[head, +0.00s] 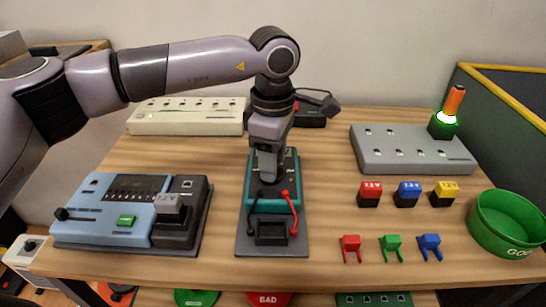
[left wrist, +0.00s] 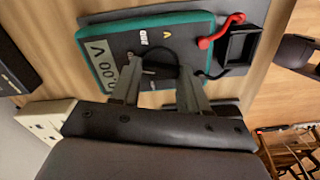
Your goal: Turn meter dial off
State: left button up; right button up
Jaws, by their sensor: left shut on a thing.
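The meter (head: 284,200) is a teal-edged box with a dark face on a grey base plate, in the middle of the table. My left gripper (head: 268,178) points down over the meter face. In the left wrist view its fingers (left wrist: 158,88) are closed around the dial (left wrist: 152,66), which is mostly hidden between them; its pointer setting cannot be read. A red lead and a black lead plug in at the meter's front. My right gripper is not in view.
A blue device (head: 125,212) stands left of the meter. A white panel (head: 185,116) and a grey panel (head: 405,150) stand behind. Red (head: 370,194), blue and yellow blocks, small coloured clips (head: 391,248) and a green bowl (head: 507,222) are to the right.

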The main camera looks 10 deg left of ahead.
pick_arm(q)
jog(key=n, duration=0.8)
jog(key=shift+n, duration=0.4)
jog(key=n, duration=0.4)
jog(key=shift+b, duration=0.3)
jog(key=shift+r+n, duration=0.1)
jog(key=shift+n, duration=2.2)
jog(key=o, duration=1.1)
jog(key=shift+c, duration=0.2)
